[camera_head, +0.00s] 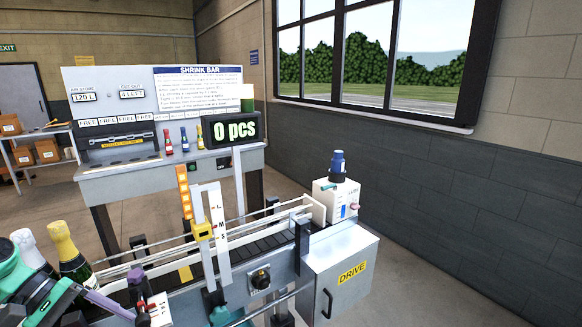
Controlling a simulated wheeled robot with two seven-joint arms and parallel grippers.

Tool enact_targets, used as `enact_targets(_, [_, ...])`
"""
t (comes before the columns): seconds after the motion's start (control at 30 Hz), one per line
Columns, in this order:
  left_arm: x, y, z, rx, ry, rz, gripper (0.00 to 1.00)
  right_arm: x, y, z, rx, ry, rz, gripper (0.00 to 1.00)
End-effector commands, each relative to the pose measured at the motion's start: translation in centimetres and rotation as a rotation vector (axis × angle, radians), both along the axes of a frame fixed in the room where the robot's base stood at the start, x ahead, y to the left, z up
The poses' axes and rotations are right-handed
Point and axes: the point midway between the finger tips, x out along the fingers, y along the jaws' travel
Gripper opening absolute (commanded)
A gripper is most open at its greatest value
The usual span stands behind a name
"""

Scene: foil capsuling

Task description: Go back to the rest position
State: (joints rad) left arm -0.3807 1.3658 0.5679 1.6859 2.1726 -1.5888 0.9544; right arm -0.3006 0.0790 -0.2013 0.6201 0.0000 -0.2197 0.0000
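My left arm comes in at the lower left corner in teal and black. The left gripper (104,308) is near the front left end of the conveyor, with a purple-grey finger-like part pointing right. The frame edge cuts it off, and I cannot tell how far apart its fingers are. A dark bottle with a gold foil top (62,241) and a bottle with a white top (30,248) stand behind this arm, their lower parts partly hidden.
The conveyor (245,250) has side rails, a scale post marked L, M, S (218,228) and a DRIVE cabinet (345,280). A white unit with a blue cap (336,200) stands at its far end.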

Motion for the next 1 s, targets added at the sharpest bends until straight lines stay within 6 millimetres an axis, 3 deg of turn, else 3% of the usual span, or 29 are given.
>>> enact_targets(0.03, [-0.7, -0.6, -1.8, -0.105, 0.0, 0.041, 0.8, 0.0, -0.1, 0.0, -0.001, 0.001, 0.0, 0.5])
enact_targets(0.2, [-2.4, -3.3, -5.9, -0.385, 0.0, 0.153, 0.8, -0.1, -0.2, 0.0, -0.002, 0.002, 0.0, 0.5])
enact_targets(0.5, [-3.7, -7.8, -10.7, -0.704, 0.002, 0.312, 0.8, 0.0, -0.2, 0.0, -0.003, 0.001, -0.001, 0.5])
enact_targets(0.63, [-3.2, -5.5, -16.9, -0.529, 0.01, 0.417, 0.8, -0.1, -0.2, 0.0, -0.003, 0.001, -0.001, 0.5])
enact_targets(0.77, [-4.0, -2.8, -23.5, -0.322, 0.019, 0.493, 0.8, 0.0, -0.2, 0.0, -0.003, 0.001, -0.001, 0.5])
enact_targets(0.87, [-5.8, 0.1, -29.1, -0.115, 0.028, 0.518, 0.8, 0.0, -0.2, 0.0, -0.003, 0.0, -0.002, 0.5])
enact_targets(1.0, [-11.3, 6.2, -37.6, 0.296, 0.04, 0.438, 0.8, 0.0, -0.2, 0.0, -0.002, 0.001, -0.002, 0.5])
